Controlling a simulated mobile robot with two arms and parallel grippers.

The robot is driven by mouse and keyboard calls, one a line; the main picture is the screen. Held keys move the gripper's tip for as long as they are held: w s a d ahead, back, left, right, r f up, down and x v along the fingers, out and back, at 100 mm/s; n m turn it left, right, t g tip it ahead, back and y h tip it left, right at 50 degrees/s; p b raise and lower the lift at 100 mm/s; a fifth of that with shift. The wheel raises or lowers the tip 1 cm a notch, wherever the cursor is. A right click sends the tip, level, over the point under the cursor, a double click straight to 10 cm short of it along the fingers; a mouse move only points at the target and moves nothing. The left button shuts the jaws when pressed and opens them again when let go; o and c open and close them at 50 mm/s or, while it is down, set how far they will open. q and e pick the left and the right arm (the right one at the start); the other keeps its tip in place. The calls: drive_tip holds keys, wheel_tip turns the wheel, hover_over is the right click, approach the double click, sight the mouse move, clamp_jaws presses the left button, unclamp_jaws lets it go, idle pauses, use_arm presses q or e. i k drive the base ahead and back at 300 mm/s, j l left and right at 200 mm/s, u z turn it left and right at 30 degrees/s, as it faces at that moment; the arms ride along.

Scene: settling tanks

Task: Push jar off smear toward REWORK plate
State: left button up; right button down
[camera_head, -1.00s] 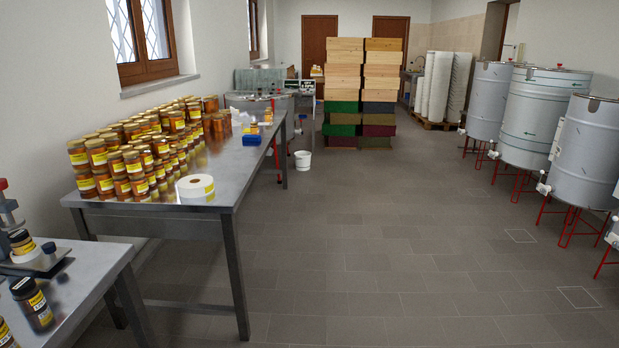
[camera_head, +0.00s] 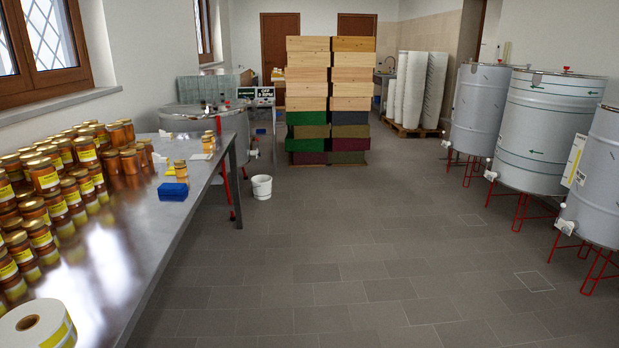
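Neither of my grippers is in view. A steel table (camera_head: 150,262) runs along the left side. Many honey jars with yellow labels (camera_head: 46,180) stand grouped on it. I cannot tell which jar is the task's jar. No smear can be made out, and no plate marked REWORK can be read.
A label roll (camera_head: 38,327) lies on the table's near corner. A white bucket (camera_head: 261,187) stands on the floor beyond. Stacked wooden and coloured boxes (camera_head: 329,100) stand ahead. Steel tanks on red legs (camera_head: 540,130) line the right. The floor between (camera_head: 350,260) is clear.

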sight(181, 172)
drive_tip(key=i+u, duration=0.15)
drive_tip(key=i, duration=0.4)
drive_tip(key=i+u, duration=0.1)
drive_tip(key=i, duration=0.45)
drive_tip(key=i+l+u, duration=0.15)
drive_tip(key=i, duration=0.35)
drive_tip(key=i+l+u, duration=0.1)
drive_tip(key=i, duration=0.45)
